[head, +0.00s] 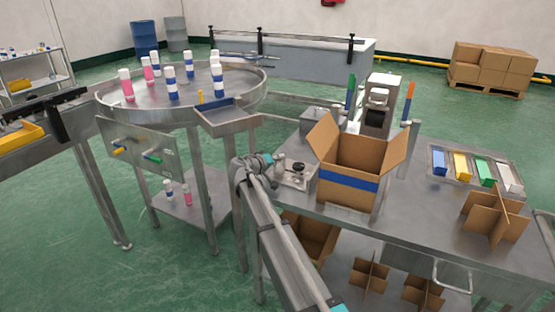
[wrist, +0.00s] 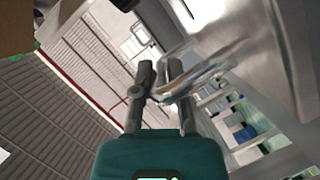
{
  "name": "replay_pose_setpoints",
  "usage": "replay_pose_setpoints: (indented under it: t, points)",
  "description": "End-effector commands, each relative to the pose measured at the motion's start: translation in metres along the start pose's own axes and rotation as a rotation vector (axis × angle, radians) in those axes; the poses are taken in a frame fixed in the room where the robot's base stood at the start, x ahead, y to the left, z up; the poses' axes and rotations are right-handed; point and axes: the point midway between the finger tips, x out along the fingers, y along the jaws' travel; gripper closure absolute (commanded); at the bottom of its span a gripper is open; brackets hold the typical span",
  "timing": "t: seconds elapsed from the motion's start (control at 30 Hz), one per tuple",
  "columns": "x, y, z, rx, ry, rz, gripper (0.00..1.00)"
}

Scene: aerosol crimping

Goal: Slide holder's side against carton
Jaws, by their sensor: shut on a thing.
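The open carton (head: 347,165), brown with a blue band and flaps spread, stands upright on the metal workbench. A brown surface at the top left of the wrist view looks like part of the carton (wrist: 15,28). My gripper (wrist: 160,72) is shut on a clear, see-through piece, apparently the holder (wrist: 208,62), which reaches out to the right of the fingers. Its full outline is hard to make out. In the head view my arm rises to the left of the carton; the fingers and the held piece cannot be made out there. I cannot tell whether holder and carton touch.
A fixture with a black knob (head: 297,168) sits left of the carton, and a grey machine (head: 381,105) stands behind it. A tray of coloured boxes (head: 474,167) and a cardboard divider (head: 494,216) lie to the right. A round table (head: 190,95) with bottles stands left.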

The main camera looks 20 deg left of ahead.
Motion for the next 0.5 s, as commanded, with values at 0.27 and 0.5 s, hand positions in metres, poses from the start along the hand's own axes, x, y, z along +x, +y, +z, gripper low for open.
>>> replay_pose_setpoints:
  t: [0.27, 0.5]
  points:
    - [0.011, 0.024, 0.035, 0.001, -0.003, 0.0, 1.0]
    - [0.015, 0.028, 0.04, 0.001, -0.002, 0.0, 1.0]
